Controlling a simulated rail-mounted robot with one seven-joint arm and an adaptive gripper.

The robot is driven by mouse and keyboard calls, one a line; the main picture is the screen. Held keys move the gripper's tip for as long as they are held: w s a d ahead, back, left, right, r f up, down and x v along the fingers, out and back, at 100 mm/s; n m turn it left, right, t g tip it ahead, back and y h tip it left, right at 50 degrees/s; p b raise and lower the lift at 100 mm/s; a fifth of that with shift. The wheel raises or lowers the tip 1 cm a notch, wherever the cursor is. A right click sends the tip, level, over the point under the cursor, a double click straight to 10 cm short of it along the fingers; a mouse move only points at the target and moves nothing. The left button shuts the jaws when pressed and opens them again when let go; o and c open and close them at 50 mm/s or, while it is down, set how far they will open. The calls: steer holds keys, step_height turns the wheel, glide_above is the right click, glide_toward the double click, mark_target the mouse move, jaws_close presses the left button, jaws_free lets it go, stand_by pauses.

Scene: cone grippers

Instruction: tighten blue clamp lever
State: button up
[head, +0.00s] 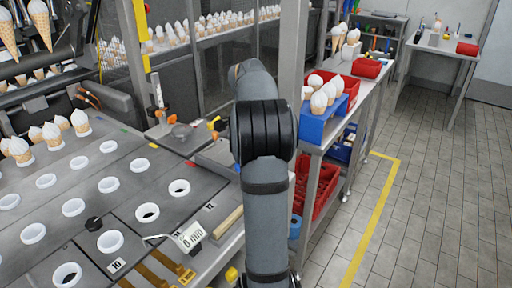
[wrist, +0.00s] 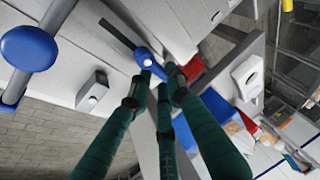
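A blue lever part with a pale round centre (wrist: 146,56) shows in the wrist view, at the end of a dark slot in a light grey panel. My gripper (wrist: 158,74) has long green fingers that converge toward this part. The fingertips are close together and overlap the blue part's lower edge in the picture. I cannot tell whether they touch it or hold it. A larger blue round knob (wrist: 28,48) sits on a grey rod at the upper left of the wrist view. In the head view my arm hides the gripper, and I cannot make out the blue lever.
In the head view, a grey plate with white cup rings (head: 74,207) lies at left. A blue bin of cones (head: 323,124) and a red bin (head: 366,68) stand on the bench behind my arm. The tiled floor (head: 440,200) at right is clear.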

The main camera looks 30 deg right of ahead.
steer(key=o, duration=0.5)
steer(key=shift+c, duration=0.2)
steer(key=v, duration=1.2)
steer(key=x, duration=1.2)
steer(key=shift+f, duration=0.15)
